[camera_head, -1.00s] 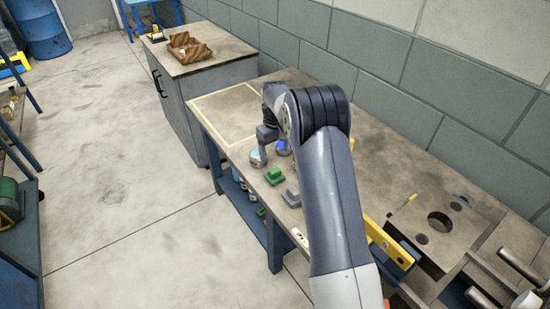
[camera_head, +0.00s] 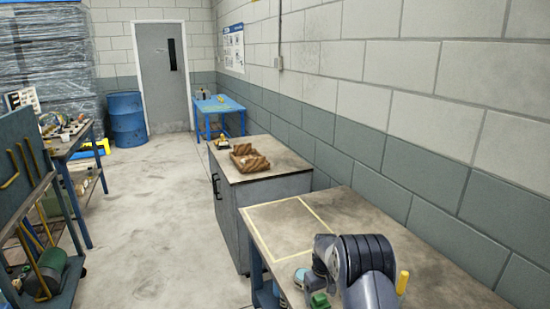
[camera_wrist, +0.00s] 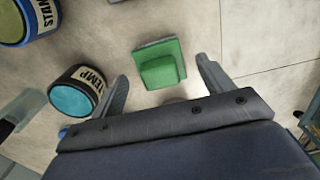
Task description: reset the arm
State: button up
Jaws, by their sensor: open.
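My gripper (camera_wrist: 162,88) is open in the wrist view, its two fingers apart with nothing held between them. A green block on a flat base (camera_wrist: 160,64) lies on the bench beyond the fingertips; it also shows at the bottom edge of the head view (camera_head: 319,300). A dark round piece with a light blue face and a label reading "TEMP" (camera_wrist: 77,92) is left of the left finger. In the head view my arm hides the gripper.
The workbench (camera_head: 375,222) has a taped rectangle at its far end. Beyond it a grey cabinet (camera_head: 290,185) carries a brown patterned tray (camera_head: 250,163). A shelf rack (camera_head: 28,190) stands left. The floor between (camera_head: 165,220) is clear.

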notch_tip(320, 180, down, 3)
jog(key=shift+r, duration=1.7)
jog(key=shift+f, duration=0.1)
